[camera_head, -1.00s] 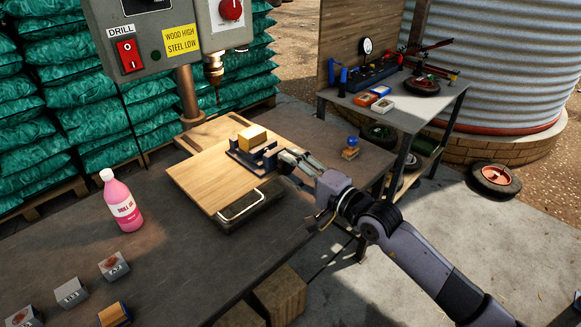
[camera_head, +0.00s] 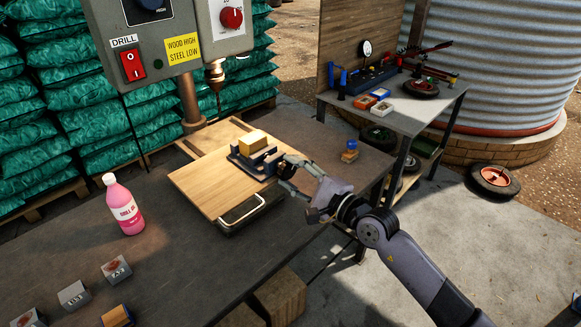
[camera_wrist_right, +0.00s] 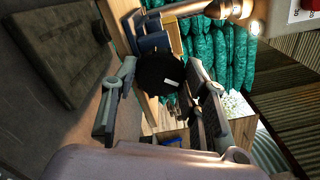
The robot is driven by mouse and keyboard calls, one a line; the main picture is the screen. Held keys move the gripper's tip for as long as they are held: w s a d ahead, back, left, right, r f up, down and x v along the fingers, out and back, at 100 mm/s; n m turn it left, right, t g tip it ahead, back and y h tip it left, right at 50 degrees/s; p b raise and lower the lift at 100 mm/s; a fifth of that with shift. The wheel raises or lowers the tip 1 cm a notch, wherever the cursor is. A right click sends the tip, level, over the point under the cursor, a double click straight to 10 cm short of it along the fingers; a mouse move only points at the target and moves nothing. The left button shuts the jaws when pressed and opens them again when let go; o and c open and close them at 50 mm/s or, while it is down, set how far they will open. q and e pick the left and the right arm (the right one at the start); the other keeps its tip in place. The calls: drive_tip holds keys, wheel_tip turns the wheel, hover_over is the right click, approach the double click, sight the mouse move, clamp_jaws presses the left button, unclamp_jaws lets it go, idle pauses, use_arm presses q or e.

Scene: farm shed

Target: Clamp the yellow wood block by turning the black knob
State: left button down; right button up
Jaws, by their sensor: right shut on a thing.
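The yellow wood block (camera_head: 252,141) sits in the blue-grey vise (camera_head: 240,163) on the wooden board under the drill. The black knob (camera_wrist_right: 160,72) shows in the right wrist view, between the fingers of my right gripper, with the vise (camera_wrist_right: 152,38) just beyond it. In the head view my right gripper (camera_head: 284,172) is at the right end of the vise, and its fingers largely hide the knob. It is shut on the knob. My left gripper is in neither current view.
A pink bottle (camera_head: 124,206) stands on the bench at left, with several small blocks at the front left. The drill head (camera_head: 216,75) hangs behind the block. Bench space between bottle and board is clear.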

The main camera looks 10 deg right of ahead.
drive_tip(key=m+p, duration=0.2)
drive_tip(key=m, duration=0.1)
drive_tip(key=m+p, duration=0.2)
drive_tip(key=m, duration=0.2)
drive_tip(key=m+p, duration=0.2)
drive_tip(key=m, duration=0.2)
drive_tip(key=shift+r, duration=0.4)
drive_tip(key=m+p, duration=0.6)
drive_tip(key=m, duration=0.6)
drive_tip(key=shift+f, duration=0.15)
drive_tip(key=shift+f+m, duration=0.25)
drive_tip(key=shift+m, duration=0.55)
drive_tip(key=o, duration=1.3)
